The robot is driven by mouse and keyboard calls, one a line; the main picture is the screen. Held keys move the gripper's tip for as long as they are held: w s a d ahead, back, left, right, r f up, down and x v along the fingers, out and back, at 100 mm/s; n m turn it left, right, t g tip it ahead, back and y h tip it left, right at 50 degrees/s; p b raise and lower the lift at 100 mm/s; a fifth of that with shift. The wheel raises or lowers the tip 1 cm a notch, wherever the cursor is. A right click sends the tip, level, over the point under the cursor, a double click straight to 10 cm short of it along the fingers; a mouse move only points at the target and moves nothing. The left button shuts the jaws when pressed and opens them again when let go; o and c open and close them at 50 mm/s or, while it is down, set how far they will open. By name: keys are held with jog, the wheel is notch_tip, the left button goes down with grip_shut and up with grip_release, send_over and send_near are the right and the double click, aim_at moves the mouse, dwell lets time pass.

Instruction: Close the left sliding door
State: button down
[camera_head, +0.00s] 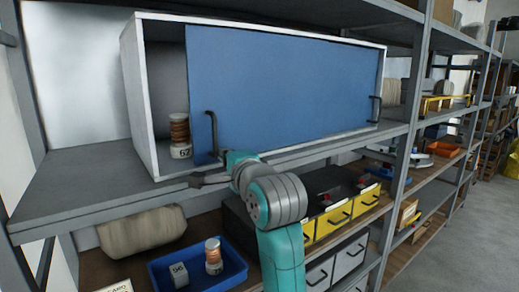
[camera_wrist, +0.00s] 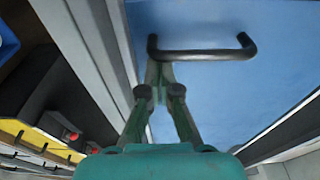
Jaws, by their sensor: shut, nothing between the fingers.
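A white cabinet (camera_head: 138,100) with blue sliding doors stands on the grey shelf. The left door (camera_head: 240,80) stands to the right of the cabinet's left wall, leaving an open gap there. Its black bar handle (camera_head: 211,130) is near its left edge and also shows across the top of the wrist view (camera_wrist: 205,54). A second black handle (camera_head: 375,108) is at the far right; I cannot make out a seam between doors. My gripper (camera_head: 222,156) is shut and empty at the handle's lower end. In the wrist view its fingertips (camera_wrist: 160,74) are close to that end; contact is unclear.
A copper-coloured spool (camera_head: 179,130) on a white block marked 67 (camera_head: 181,151) stands inside the gap. The grey shelf (camera_head: 75,180) is clear left of the cabinet. Below are a blue tray (camera_head: 228,272) and yellow-fronted drawers (camera_head: 333,220).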

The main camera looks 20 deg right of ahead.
jog(key=s+a, duration=0.3)
jog(key=a, duration=0.5)
jog(key=shift+a, duration=0.2)
jog(key=shift+w+d, duration=0.1)
